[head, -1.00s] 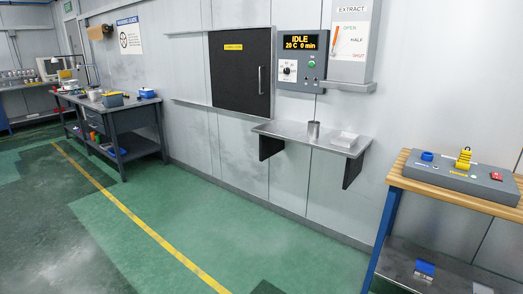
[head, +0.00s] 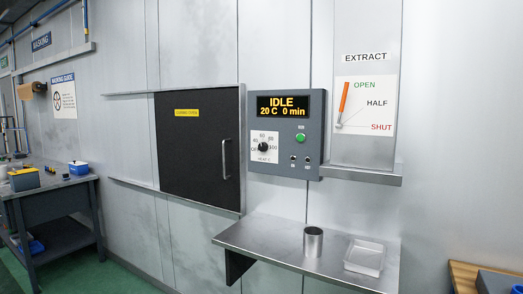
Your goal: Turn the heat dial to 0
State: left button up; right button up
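The heat dial (head: 264,147) is a small black round knob on a white scale plate, at the lower left of a grey control panel (head: 287,174) on the wall. Numbers are printed around it, and its pointer is too small to read surely. The panel's display (head: 283,106) reads "IDLE 20 C 0 min" in orange. A green button (head: 300,138) and two small black switches or knobs sit to the right of the dial. Neither of my grippers is in view.
Left of the panel is a dark sliding door (head: 200,150) with a vertical handle. Below, a metal shelf (head: 275,258) juts out, holding a metal cup (head: 313,241) and a white tray (head: 364,256). A lever (head: 344,98) on the EXTRACT board points near OPEN. A workbench (head: 50,190) stands left.

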aim_at(263, 146)
jog(key=i+z, duration=0.1)
jog(key=i, duration=0.9)
